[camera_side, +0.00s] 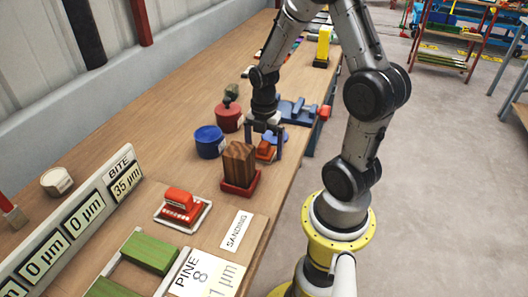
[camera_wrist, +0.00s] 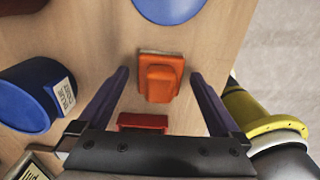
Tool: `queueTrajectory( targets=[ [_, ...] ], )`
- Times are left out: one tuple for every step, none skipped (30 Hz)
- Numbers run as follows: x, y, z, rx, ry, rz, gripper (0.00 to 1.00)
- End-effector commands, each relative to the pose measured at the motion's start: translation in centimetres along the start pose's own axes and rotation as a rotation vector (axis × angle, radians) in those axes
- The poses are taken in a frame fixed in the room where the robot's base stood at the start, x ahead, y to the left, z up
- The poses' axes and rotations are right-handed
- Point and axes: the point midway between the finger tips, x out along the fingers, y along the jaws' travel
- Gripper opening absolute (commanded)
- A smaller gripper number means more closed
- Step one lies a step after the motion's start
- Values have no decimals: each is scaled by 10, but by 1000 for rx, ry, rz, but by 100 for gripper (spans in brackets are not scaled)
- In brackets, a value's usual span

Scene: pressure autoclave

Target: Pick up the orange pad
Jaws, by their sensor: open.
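The orange pad (camera_wrist: 160,77) lies on the wooden bench, with a raised block-like grip on top. In the wrist view it sits between the two spread fingers of my gripper (camera_wrist: 160,73), with a gap on each side. In the side view the orange pad (camera_side: 265,151) is partly hidden by the fingers and the wooden block. My gripper (camera_side: 265,143) points down over it, open and empty. How far the fingertips are above the bench is hard to tell.
A wooden block on a red base (camera_side: 239,168) stands close in front of my gripper. A blue pot (camera_side: 209,142) and a red pot (camera_side: 228,117) stand to the left. A red pad (camera_side: 181,205) lies in a white tray. A blue round thing (camera_wrist: 170,6) lies beyond the pad.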

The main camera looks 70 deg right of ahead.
Motion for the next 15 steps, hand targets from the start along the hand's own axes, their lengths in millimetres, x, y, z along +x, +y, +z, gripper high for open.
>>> queueTrajectory(
  targets=[
    [0,0,0,0,0,0,100],
    [0,0,0,0,0,0,100],
    [0,0,0,0,0,0,100],
    [0,0,0,0,0,0,95],
    [0,0,0,0,0,0,89],
    [0,0,0,0,0,0,82],
    [0,0,0,0,0,0,77],
    [0,0,0,0,0,0,71],
    [0,0,0,0,0,0,64],
    [0,0,0,0,0,0,59],
    [0,0,0,0,0,0,53],
    [-1,0,0,0,0,0,46],
    [-1,0,0,0,0,0,41],
    [-1,0,0,0,0,0,35],
    [-1,0,0,0,0,0,28]
  ],
)
